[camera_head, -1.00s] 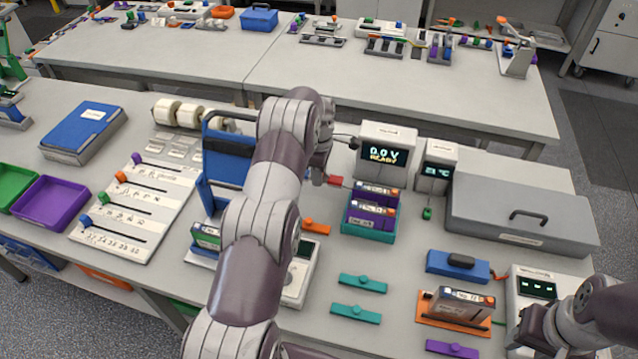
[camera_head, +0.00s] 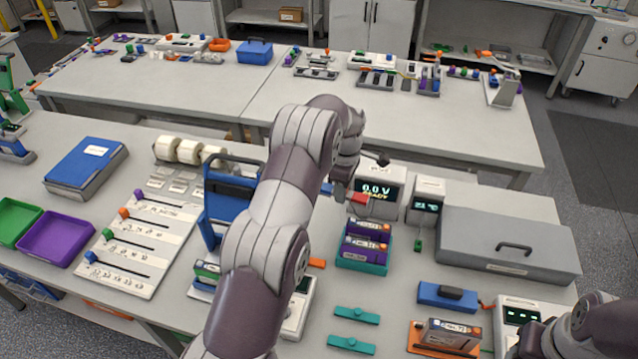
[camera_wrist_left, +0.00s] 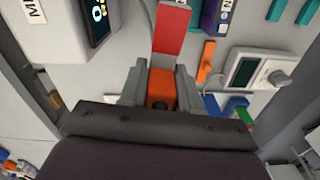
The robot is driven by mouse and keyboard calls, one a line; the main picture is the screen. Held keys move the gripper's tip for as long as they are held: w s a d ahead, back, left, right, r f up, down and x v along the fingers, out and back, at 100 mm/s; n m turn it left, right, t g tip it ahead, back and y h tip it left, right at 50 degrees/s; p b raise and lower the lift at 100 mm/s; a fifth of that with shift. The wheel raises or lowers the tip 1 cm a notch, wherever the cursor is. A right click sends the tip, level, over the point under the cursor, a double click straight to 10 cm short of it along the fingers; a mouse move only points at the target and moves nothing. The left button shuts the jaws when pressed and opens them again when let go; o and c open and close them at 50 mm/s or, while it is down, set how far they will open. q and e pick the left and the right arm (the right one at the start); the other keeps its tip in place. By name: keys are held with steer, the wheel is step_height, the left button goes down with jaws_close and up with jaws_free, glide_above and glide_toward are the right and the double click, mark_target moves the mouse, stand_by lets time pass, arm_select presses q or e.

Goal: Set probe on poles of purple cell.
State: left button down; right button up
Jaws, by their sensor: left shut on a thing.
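My left gripper (camera_head: 347,188) is shut on the probe and holds it above the table, in front of the meter reading 0.0 V READY (camera_head: 380,190). The probe's red end (camera_head: 359,197) shows past the fingers. In the left wrist view, the orange part of the probe (camera_wrist_left: 162,88) sits between the fingers, with the red part (camera_wrist_left: 171,35) beyond. Two purple cells (camera_head: 366,240) with orange ends stand in a teal holder (camera_head: 360,264), below and apart from the probe. My right gripper (camera_head: 530,345) is partly seen at the lower right; its jaws are unclear.
A small temperature display (camera_head: 426,203) and a large grey case (camera_head: 500,245) stand right of the meter. A blue block with a black handle (camera_head: 447,296) and an orange tray holding a cell (camera_head: 420,350) lie nearer. Teal bars (camera_head: 357,316) lie on open table.

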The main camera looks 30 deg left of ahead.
arm_select(q)
steer(key=s+d+r+p, duration=0.3)
steer(key=s+d+r, duration=0.15)
steer(key=d, duration=0.45)
arm_select(e)
step_height(320, 180, up, 5)
arm_select(q)
steer(key=shift+n, duration=0.9)
steer(key=f+b, duration=0.1)
steer(key=f, duration=0.1)
steer(key=s+f+b, duration=0.1)
steer(key=f, duration=0.1)
steer(key=s+d+f+b, duration=0.1)
steer(key=f, duration=0.2)
steer(key=shift+a+f+b, duration=0.1)
steer(key=shift+f+b, duration=0.3)
steer(key=shift+f, duration=0.15)
arm_select(e)
step_height(320, 180, down, 4)
steer(key=shift+d+f, duration=0.1)
arm_select(q)
steer(key=shift+r, duration=0.1)
arm_select(e)
steer(key=shift+s, duration=0.1)
arm_select(q)
steer(key=shift+f+b, duration=0.4)
steer(key=shift+f, duration=0.35)
arm_select(e)
steer(key=shift+f, duration=0.4)
